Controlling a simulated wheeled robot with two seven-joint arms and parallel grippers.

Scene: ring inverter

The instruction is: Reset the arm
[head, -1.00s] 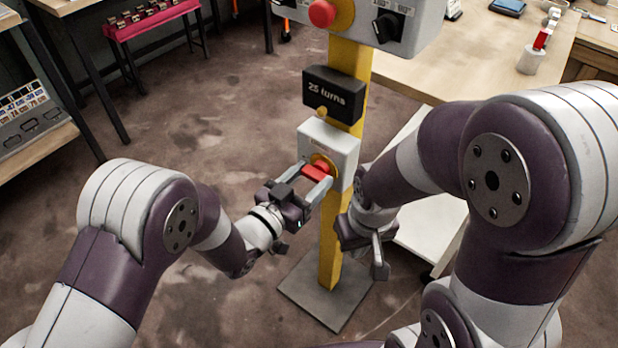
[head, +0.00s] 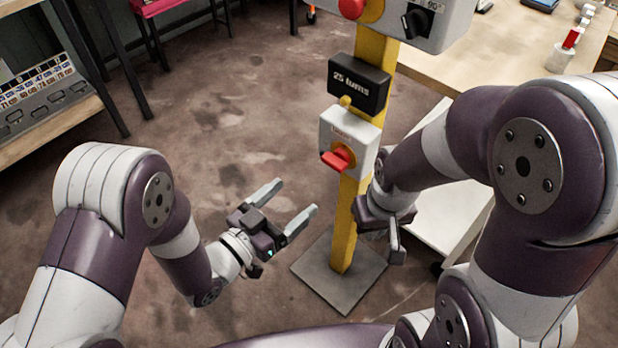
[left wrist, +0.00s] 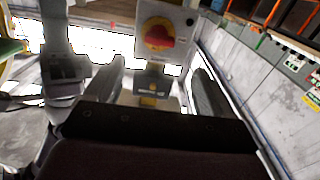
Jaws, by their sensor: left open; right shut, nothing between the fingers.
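In the head view, a red rotary handle (head: 340,157) sits on the front of a small light grey box (head: 361,134) on a yellow post (head: 345,225). My left gripper (head: 297,196) is open and empty, below and left of the handle and apart from it. The left wrist view shows a red handle on a round yellow plate (left wrist: 159,39), ahead of the open fingers. My right gripper (head: 396,243) is low, just right of the post; its fingers look closed with nothing in them. Whether it touches the post cannot be told.
A black "25 turns" sign (head: 358,84) and a larger grey control box (head: 425,25) with red and black knobs are higher on the post. The post stands on a square base plate (head: 338,275). A wooden table (head: 470,60) is behind right.

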